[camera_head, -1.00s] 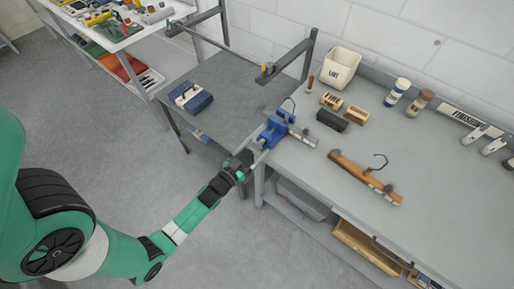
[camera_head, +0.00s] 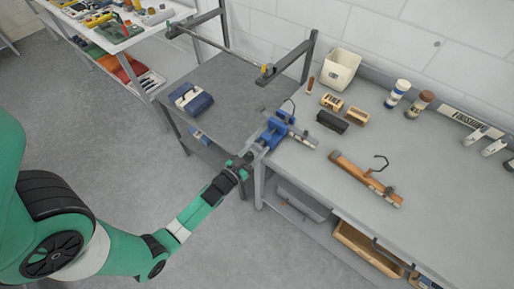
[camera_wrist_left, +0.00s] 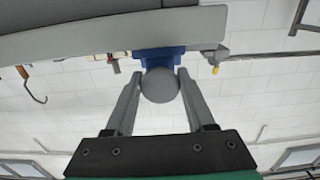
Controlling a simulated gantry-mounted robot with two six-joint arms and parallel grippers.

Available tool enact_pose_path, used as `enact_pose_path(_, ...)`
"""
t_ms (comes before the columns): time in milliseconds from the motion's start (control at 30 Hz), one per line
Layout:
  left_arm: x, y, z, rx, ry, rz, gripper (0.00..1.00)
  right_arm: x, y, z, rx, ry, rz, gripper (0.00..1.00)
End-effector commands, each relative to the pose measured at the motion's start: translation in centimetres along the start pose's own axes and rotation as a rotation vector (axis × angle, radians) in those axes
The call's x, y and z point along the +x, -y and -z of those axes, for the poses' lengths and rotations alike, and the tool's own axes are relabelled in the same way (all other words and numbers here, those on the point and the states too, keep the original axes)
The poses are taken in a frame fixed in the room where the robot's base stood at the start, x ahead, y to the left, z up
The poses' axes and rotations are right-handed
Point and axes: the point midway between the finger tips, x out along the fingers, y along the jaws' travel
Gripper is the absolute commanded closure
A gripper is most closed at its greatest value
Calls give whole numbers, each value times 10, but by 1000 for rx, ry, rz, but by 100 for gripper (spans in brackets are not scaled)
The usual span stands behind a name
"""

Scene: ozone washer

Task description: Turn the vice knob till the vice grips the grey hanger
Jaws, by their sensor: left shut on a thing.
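The blue vice (camera_head: 273,133) is at the left edge of the grey workbench; it also shows in the left wrist view (camera_wrist_left: 160,57). The grey hanger (camera_head: 303,138) is at the vice, its body reaching right over the bench and its thin hook standing up. I cannot tell whether the jaws touch it. The round grey vice knob (camera_wrist_left: 159,88) faces the left wrist camera. My left gripper (camera_wrist_left: 157,80) is shut on the knob, one finger on each side; in the head view the gripper (camera_head: 248,160) is at the front of the vice. My right gripper is not in view.
A wooden hanger (camera_head: 365,180) with a dark hook lies on the bench (camera_head: 440,190). A dark block (camera_head: 332,121), small wooden brushes and a white bin (camera_head: 341,68) stand behind. A lower grey table with a blue box (camera_head: 191,98) is at the left. The floor beside my arm is clear.

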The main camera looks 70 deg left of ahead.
Motion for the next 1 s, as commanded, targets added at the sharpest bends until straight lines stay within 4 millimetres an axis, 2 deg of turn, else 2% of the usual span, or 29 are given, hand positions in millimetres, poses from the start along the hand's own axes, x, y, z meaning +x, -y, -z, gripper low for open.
enact_pose_path(267,0,0,-1,81,-1,0,100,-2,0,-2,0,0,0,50)
enact_pose_path(700,0,1,-1,380,-1,2,100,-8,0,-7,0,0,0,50)
enact_pose_path(1000,0,1,0,518,0,2,100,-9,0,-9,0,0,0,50)
